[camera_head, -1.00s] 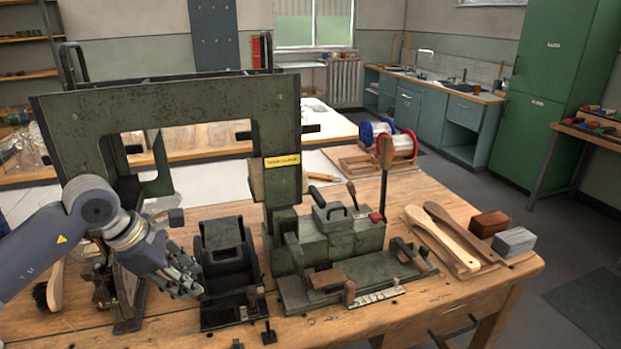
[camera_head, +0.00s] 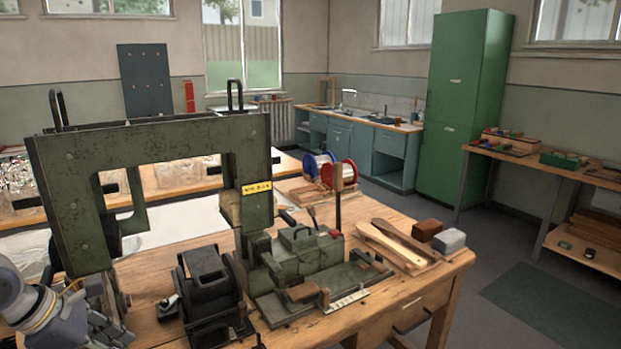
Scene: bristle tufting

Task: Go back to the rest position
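My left gripper (camera_head: 104,330) is at the lower left of the head view, low beside the left leg of the green machine frame (camera_head: 95,150). Its fingers are partly cut off and blurred into the dark parts behind, so I cannot tell whether they are open or shut. A black fixture (camera_head: 208,292) stands on the bench just to the right of the gripper, apart from it. My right gripper is not in view.
The wooden workbench (camera_head: 425,275) carries a green clamp block (camera_head: 305,256), wooden brush handles (camera_head: 393,246), a brown block (camera_head: 427,229) and a grey block (camera_head: 449,240). Red and blue spools (camera_head: 347,175) stand behind. The floor (camera_head: 480,250) right of the bench is mostly clear.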

